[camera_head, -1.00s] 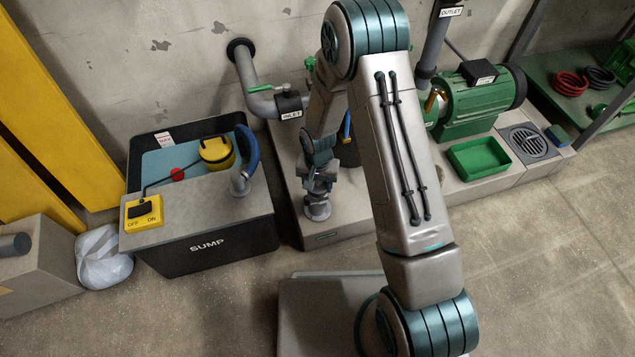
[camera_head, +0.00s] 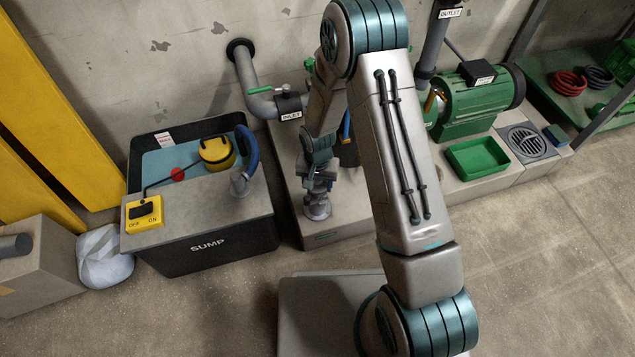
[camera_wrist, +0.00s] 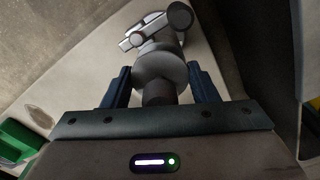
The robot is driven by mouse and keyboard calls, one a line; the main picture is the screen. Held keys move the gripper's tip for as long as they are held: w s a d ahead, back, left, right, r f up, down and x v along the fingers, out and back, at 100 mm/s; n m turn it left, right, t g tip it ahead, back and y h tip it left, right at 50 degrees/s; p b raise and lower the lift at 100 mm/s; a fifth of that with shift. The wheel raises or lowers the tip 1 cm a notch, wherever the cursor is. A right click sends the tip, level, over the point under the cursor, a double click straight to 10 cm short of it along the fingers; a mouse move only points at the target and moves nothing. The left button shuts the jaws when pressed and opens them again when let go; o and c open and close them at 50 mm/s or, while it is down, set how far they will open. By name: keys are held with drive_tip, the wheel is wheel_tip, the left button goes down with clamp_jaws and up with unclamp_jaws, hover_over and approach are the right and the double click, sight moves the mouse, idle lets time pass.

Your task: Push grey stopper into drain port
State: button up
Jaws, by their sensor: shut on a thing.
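The grey stopper (camera_wrist: 160,65) shows in the wrist view as a round disc with a darker stem, between the two blue fingers. My gripper (camera_wrist: 160,82) is shut on it. Just beyond the stopper is a light grey pipe fitting (camera_wrist: 150,28) with side arms, apparently the drain port. Whether the stopper touches or enters it cannot be told, as the disc hides the joint. In the head view my gripper (camera_head: 320,184) is low over the concrete plinth, just above a small grey round fitting (camera_head: 317,207). The stopper cannot be made out there.
The black sump tank (camera_head: 205,255) stands to the left, with a blue hose (camera_head: 250,150). The grey inlet pipe (camera_head: 245,75) rises behind. The green pump (camera_head: 480,105) and a green tray (camera_head: 478,156) are to the right. The floor in front is mostly clear.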

drive_tip(key=shift+w+f+b, duration=0.1)
drive_tip(key=shift+f+b, duration=0.3)
drive_tip(key=shift+f, duration=0.05)
idle(0.6)
drive_tip(key=shift+f+b, duration=0.35)
drive_tip(key=shift+f, duration=0.1)
drive_tip(key=shift+r+p, duration=0.3)
drive_tip(key=shift+r, duration=0.05)
drive_tip(key=shift+r+p, duration=0.3)
drive_tip(key=shift+r, duration=0.15)
idle(0.5)
